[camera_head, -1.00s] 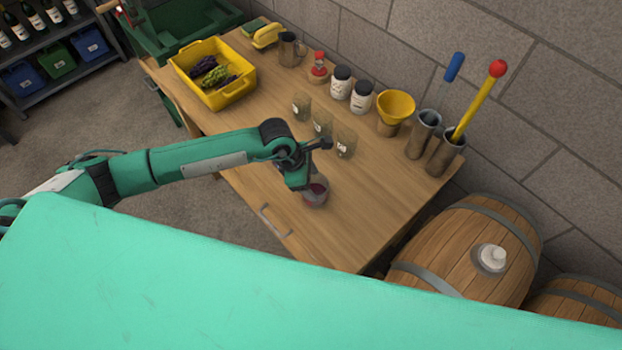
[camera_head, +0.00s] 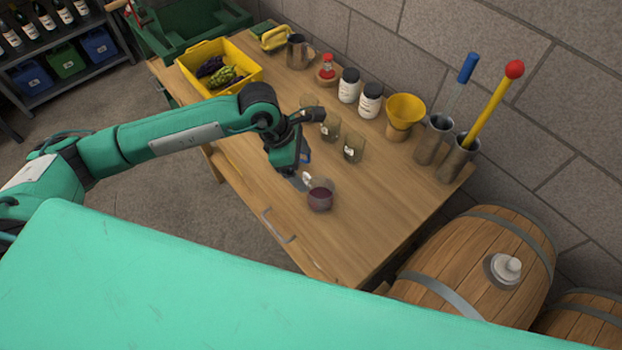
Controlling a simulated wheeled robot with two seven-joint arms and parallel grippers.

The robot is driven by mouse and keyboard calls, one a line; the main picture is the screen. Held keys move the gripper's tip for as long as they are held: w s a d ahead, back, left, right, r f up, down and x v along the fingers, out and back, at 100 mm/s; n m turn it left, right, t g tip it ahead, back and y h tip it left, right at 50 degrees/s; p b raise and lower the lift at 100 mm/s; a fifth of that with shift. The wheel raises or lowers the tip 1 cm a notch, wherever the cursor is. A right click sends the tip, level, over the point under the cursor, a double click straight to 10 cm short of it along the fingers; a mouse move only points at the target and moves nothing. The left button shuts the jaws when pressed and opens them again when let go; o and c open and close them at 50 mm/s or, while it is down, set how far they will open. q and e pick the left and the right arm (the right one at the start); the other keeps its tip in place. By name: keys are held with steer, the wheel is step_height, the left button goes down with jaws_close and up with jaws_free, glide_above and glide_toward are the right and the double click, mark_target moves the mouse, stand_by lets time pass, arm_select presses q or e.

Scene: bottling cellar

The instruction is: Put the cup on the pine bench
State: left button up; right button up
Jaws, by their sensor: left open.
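The pine bench (camera_head: 350,228) is a wooden table along the block wall. A clear cup with dark red liquid (camera_head: 320,197) stands upright on its top, near the front edge. My left gripper (camera_head: 301,182) is open just to the left of this cup and apart from it, as far as I can see; the arm's wrist hides part of the fingers. Several empty glass cups with small white labels (camera_head: 353,149) stand in a row farther back on the bench. My right gripper is not in the view.
A yellow crate with grapes (camera_head: 243,66) sits at the left. The bench's right front is clear.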

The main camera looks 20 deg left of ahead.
arm_select(q)
steer(key=shift+b+v, duration=0.3)
steer(key=shift+v, duration=1.2)
steer(key=shift+d, duration=0.15)
